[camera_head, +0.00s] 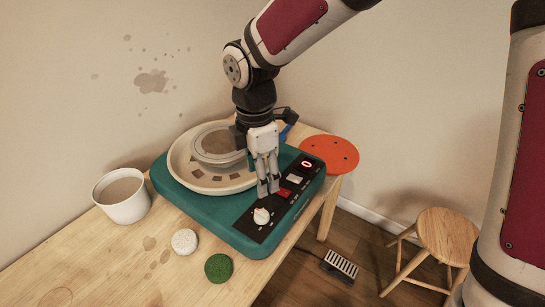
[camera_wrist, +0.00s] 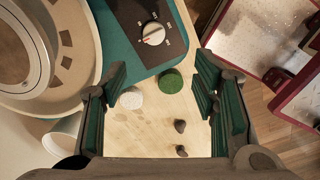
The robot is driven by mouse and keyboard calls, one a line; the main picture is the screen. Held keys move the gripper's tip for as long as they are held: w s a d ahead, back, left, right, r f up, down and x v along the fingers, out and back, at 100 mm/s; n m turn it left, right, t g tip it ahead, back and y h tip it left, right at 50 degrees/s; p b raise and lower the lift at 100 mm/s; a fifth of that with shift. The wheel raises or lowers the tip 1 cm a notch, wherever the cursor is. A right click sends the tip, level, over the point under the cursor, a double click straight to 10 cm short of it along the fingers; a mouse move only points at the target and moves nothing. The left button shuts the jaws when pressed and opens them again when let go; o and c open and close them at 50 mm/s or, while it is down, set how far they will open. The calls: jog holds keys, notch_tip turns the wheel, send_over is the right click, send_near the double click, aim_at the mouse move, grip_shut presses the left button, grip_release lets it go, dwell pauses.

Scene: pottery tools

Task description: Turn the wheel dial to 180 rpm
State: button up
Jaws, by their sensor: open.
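The teal pottery wheel (camera_head: 222,215) sits on the wooden table. Its white dial (camera_head: 261,216) is near the front corner of a black control panel; it also shows in the wrist view (camera_wrist: 153,34), with a red mark and a printed scale around it. A small display (camera_head: 306,164) glows red and seems to read 0. A red switch (camera_head: 284,193) lies on the panel between display and dial. My gripper (camera_head: 268,190) points down above the panel, a little behind the dial and apart from it. In the wrist view its fingers (camera_wrist: 165,100) are spread, with nothing between them.
A white bucket (camera_head: 122,197) stands left of the wheel. A white round sponge (camera_head: 184,242) and a green one (camera_head: 218,268) lie in front. An orange disc (camera_head: 329,154) is behind right.

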aim_at(262, 212)
jog(key=shift+n, duration=0.5)
jog(key=f, duration=0.5)
jog(key=w+f+b, duration=0.1)
jog(key=f, duration=0.4)
jog(key=f+b, duration=0.1)
jog(key=f, duration=0.4)
jog(key=shift+w, duration=0.15)
jog(key=c, duration=1.2)
